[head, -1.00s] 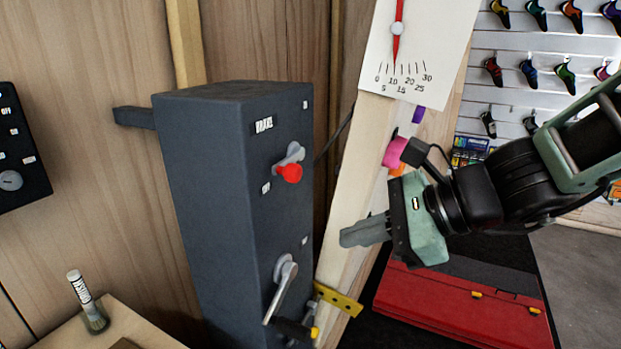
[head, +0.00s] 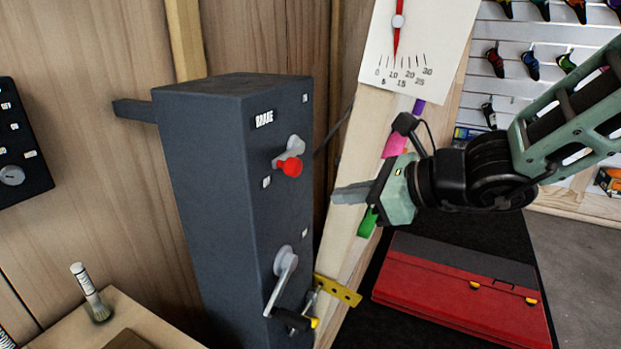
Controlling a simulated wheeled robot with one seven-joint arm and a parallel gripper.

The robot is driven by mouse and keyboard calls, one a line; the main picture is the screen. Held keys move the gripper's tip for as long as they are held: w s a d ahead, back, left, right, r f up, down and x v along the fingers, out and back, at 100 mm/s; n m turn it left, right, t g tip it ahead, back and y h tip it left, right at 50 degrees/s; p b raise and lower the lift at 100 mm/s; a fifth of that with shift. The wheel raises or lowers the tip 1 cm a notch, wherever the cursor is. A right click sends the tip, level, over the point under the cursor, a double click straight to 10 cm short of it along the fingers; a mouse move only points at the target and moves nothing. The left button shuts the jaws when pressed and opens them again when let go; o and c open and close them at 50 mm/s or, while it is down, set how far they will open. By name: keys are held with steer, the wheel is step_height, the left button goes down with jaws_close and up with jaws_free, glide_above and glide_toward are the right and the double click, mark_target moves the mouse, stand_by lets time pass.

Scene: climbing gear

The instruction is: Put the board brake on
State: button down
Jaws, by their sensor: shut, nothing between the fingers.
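The brake lever (head: 289,158) is a short grey lever with a red knob. It sits on the front face of the dark grey box (head: 205,190), under the label "BRAKE". Small labels, too small to read surely, sit above and below it. The lever points down with its red end low. My gripper (head: 336,194) is shut and empty. It is to the right of the box, a little lower than the red knob and apart from it, in front of the tilted wooden board (head: 345,240).
A grey crank (head: 284,275) with a black handle is lower on the box. A yellow bracket (head: 338,290) joins the board's foot. A paper angle scale (head: 412,45) hangs above my gripper. A red mat (head: 460,295) lies on the floor. A brush (head: 90,292) stands on the table at left.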

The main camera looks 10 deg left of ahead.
steer(key=w+a+r+p, duration=0.1)
steer(key=w+a+p, duration=0.1)
steer(key=a+p, duration=0.2)
steer(key=shift+a, duration=1.2)
